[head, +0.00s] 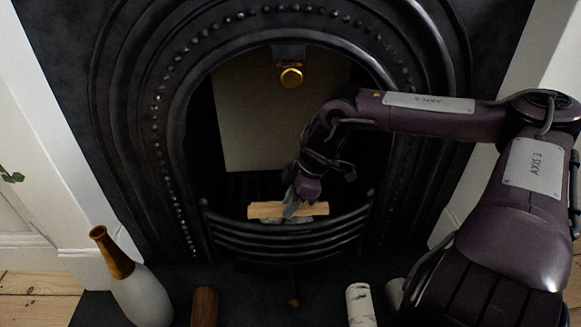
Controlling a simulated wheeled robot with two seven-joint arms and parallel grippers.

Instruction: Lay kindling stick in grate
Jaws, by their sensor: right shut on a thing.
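The kindling stick (265,210) is a pale wooden piece lying crosswise, roughly level, at the top of the grate (285,238). The grate is black with curved horizontal bars across the fireplace opening. My right gripper (293,205) reaches in from the right and is shut on the stick near its middle, pointing down. The stick shows just above and behind the front bars. I cannot tell whether it touches anything beneath it. My left gripper is not in view.
A black cast-iron arch (165,130) surrounds the opening, with a brass knob (291,78) at its top. A white and gold vase (138,285) stands on the hearth at left. A brown log (204,307) and a pale birch-like log (360,305) stand in front.

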